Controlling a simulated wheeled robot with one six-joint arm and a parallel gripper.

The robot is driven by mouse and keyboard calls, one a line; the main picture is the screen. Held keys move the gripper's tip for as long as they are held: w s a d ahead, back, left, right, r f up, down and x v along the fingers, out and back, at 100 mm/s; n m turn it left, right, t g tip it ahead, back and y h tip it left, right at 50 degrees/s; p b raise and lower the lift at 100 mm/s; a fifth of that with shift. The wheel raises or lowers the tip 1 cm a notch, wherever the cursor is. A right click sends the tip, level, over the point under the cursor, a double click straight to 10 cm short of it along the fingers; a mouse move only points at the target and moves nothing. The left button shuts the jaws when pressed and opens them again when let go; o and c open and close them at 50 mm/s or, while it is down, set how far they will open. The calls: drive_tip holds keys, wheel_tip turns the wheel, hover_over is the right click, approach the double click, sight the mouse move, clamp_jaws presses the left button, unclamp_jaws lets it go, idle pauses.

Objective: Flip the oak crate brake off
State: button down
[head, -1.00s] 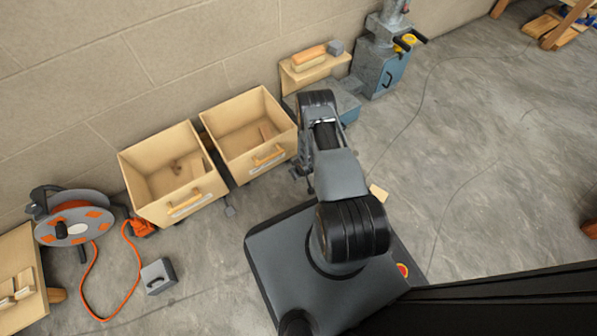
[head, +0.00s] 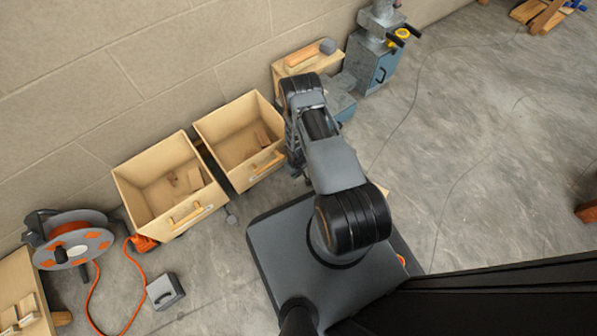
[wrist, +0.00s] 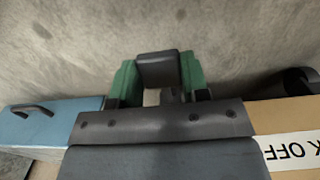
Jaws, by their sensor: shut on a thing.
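Two open wooden crates stand by the wall in the head view: a left crate (head: 150,215) and a right crate (head: 235,170). In the wrist view, a wooden front (wrist: 290,115) at the right carries a white label (wrist: 292,150) partly reading "K OFF". My gripper (wrist: 158,78) has green fingertips on either side of a dark grey block-like lever (wrist: 158,70) and is shut on it. The lever's lower part is hidden by my gripper. In the head view my arm hides the gripper beside the right crate.
A cable reel (head: 70,240) with an orange cord and a grey box (head: 165,291) lie at the left. A blue-grey machine (head: 372,60) stands behind my arm; a blue surface (wrist: 60,120) shows left in the wrist view. The floor at right is mostly clear.

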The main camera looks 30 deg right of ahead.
drive_tip(key=shift+w+r+g, duration=0.15)
drive_tip(key=shift+r+g, duration=0.05)
drive_tip(key=shift+g, duration=0.1)
drive_tip(key=c, duration=0.6)
unclamp_jaws()
drive_tip(key=r+p, duration=0.1)
drive_tip(key=r, duration=0.1)
drive_tip(key=r+p, duration=0.1)
drive_tip(key=r, duration=0.2)
drive_tip(key=r+p, duration=0.2)
drive_tip(key=shift+w+r, duration=0.25)
drive_tip(key=shift+s, duration=0.15)
